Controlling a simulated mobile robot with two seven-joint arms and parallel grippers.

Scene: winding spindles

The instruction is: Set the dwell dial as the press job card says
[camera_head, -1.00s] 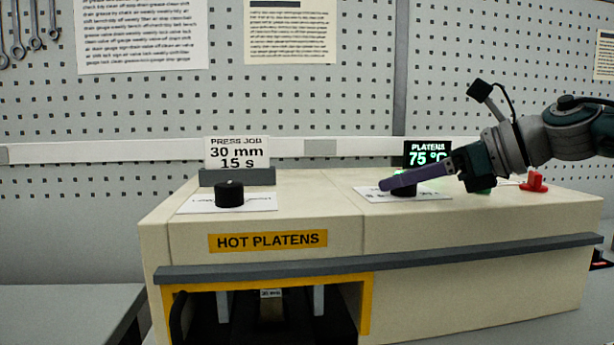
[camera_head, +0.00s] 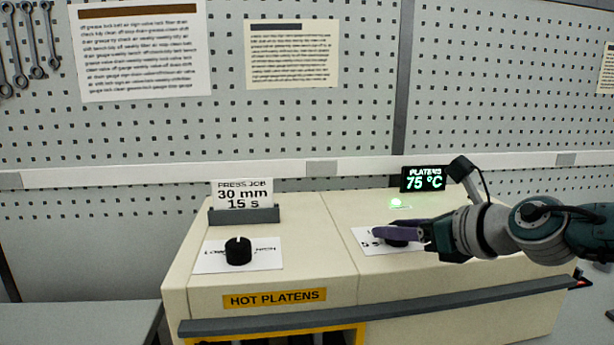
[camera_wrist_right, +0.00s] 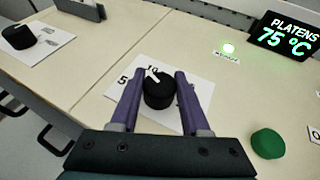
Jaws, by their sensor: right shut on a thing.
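The dial's white pointer points to the upper left, near the 10. My right gripper (camera_wrist_right: 158,84) has its purple fingers on both sides of this dial and is shut on it. In the head view the gripper (camera_head: 398,233) largely hides the dial. My left gripper is not in view.
Another black dial (camera_head: 238,251) stands on its own plate at the left of the press top. A platen display (camera_head: 425,179) reads 75 °C, with a lit green lamp (camera_head: 397,203) in front. A green button (camera_wrist_right: 268,143) is right of the gripper.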

